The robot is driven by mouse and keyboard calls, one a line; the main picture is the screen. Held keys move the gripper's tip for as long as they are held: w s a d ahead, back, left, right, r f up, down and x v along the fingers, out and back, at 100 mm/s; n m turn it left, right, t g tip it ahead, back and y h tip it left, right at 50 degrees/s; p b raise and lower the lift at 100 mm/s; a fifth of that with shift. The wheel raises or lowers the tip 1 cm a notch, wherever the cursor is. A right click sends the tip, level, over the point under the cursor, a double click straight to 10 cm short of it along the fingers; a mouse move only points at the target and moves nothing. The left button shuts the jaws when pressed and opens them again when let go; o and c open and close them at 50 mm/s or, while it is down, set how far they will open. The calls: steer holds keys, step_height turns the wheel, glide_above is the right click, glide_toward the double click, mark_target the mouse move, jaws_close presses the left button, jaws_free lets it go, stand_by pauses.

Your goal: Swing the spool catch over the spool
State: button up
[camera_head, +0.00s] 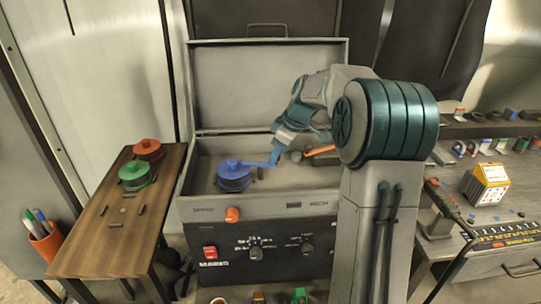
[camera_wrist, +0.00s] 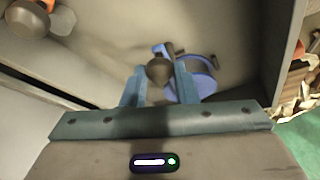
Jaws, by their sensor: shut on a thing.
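The blue spool (camera_head: 234,178) sits on the left of the floor of an open grey machine box. It also shows in the wrist view (camera_wrist: 205,80), just right of my fingers. A blue bar, which looks like the spool catch (camera_head: 259,165), reaches from near the spool's top toward my gripper (camera_head: 276,155). In the wrist view my gripper (camera_wrist: 160,78) is shut on a dark round knob, apparently the catch's handle (camera_wrist: 160,71). My fingers hide part of the catch, so I cannot tell exactly how far it lies over the spool.
The box's lid (camera_head: 268,85) stands open behind. A grey knob and an orange handle (camera_head: 320,150) lie right of my gripper. Red (camera_head: 147,149) and green (camera_head: 134,175) spools stand on a wooden side table (camera_head: 100,236). The box's front wall (camera_head: 265,208) borders the workspace.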

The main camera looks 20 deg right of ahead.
steer(key=shift+w+d+r+n+g, duration=0.15)
steer(key=shift+w+n, duration=0.1)
steer(key=shift+n, duration=0.3)
steer(key=shift+w+d+f+n+g, duration=0.15)
steer(key=shift+w+n, duration=0.1)
steer(key=shift+n, duration=0.3)
steer(key=shift+r, duration=0.15)
steer(key=o, duration=0.7)
steer(key=shift+w, duration=0.1)
steer(key=shift+o, duration=1.4)
steer(key=shift+d, duration=0.15)
steer(key=shift+a+y, duration=0.25)
steer(key=shift+y, duration=0.05)
steer(key=v, duration=1.3)
steer(key=shift+d+r+p, duration=0.2)
steer(key=shift+r+p, duration=0.15)
steer(key=shift+p, duration=0.05)
